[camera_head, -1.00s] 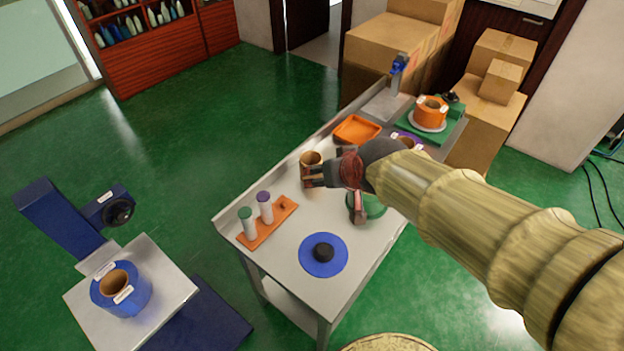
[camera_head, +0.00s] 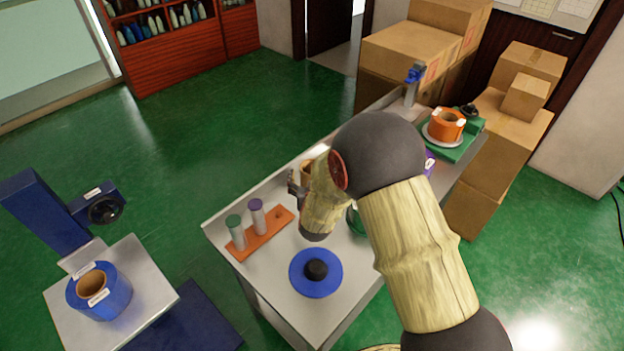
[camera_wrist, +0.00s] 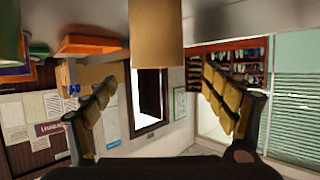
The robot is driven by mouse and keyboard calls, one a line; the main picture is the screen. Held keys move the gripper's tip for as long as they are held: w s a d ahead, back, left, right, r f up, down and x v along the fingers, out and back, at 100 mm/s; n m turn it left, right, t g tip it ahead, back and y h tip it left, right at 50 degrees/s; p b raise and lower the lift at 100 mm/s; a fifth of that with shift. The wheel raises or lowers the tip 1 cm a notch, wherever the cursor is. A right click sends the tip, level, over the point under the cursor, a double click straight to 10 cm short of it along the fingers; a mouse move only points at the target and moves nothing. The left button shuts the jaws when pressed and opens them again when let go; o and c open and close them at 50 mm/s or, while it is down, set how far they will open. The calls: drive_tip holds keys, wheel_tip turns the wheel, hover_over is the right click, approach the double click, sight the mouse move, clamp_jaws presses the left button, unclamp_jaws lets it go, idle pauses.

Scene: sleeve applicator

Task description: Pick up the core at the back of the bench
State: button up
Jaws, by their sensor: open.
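The core (camera_head: 305,171) is a tan cardboard tube standing upright at the back edge of the bench (camera_head: 225,222). In the head view my arm hides much of it. In the wrist view, which is upside down, the core (camera_wrist: 157,35) hangs from the top centre, in line with the gap between my fingers. My gripper (camera_head: 295,188) is beside the core at the bench's back edge, largely hidden by my wrist. In the wrist view my gripper (camera_wrist: 162,105) is open and empty, its fingers wide apart. The fingers do not appear to touch the core.
An orange rack (camera_head: 245,247) with two capped posts stands left of my gripper. A blue disc (camera_head: 302,283) with a black knob lies in front. An orange tray (camera_wrist: 92,46) and a green roll (camera_wrist: 10,35) are near the core. An orange roll (camera_head: 437,130) sits farther right.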

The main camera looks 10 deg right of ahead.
sight(311, 162)
drive_tip(key=b+x, duration=0.2)
drive_tip(key=x, duration=0.5)
drive_tip(key=shift+w+d+f, duration=0.2)
drive_tip(key=shift+w+d, duration=0.05)
drive_tip(key=shift+r, duration=0.1)
drive_tip(key=c, duration=0.4)
drive_tip(key=c, duration=0.8)
drive_tip(key=shift+c, duration=0.4)
drive_tip(key=shift+r, duration=0.1)
